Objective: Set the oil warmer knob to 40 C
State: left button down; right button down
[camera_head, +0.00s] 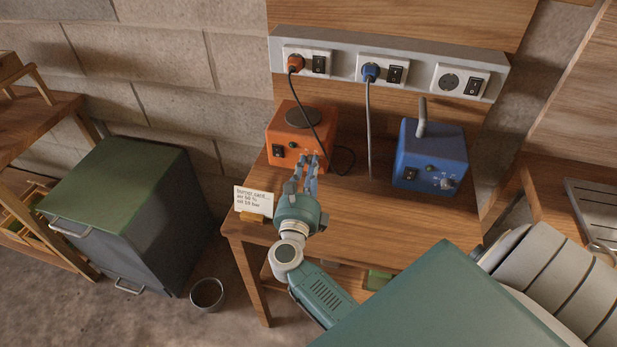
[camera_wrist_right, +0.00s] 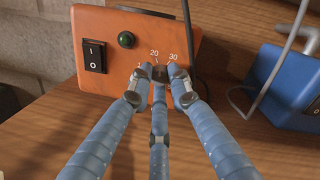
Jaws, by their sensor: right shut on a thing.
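An orange box (camera_head: 292,135) with a round dark plate on top stands on the wooden bench. The marks 20 and 30 are readable above the knob; other marks are hidden by my fingers. My right gripper (camera_wrist_right: 159,82) is shut on the knob, with fingers on both sides and one below. It also shows in front of the box in the head view (camera_head: 309,166). The knob's pointer is hard to make out. My left gripper is not in view.
A blue box (camera_head: 431,158) with its own knob stands to the right on the bench. A power strip (camera_head: 330,55) with an orange and a blue plug hangs behind. A small card (camera_head: 253,199) stands at the bench's left front. The orange box's black cable lies nearby.

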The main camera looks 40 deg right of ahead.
jog(key=shift+s+f+m+b, duration=0.1)
jog(key=shift+f+m+b, duration=0.25)
jog(key=shift+m, duration=0.35)
jog(key=shift+r, duration=0.1)
jog(key=c, duration=1.7)
grip_release()
jog(key=shift+o, duration=0.4)
jog(key=shift+r, duration=0.1)
jog(key=v, duration=0.7)
jog(key=shift+s+a, duration=0.2)
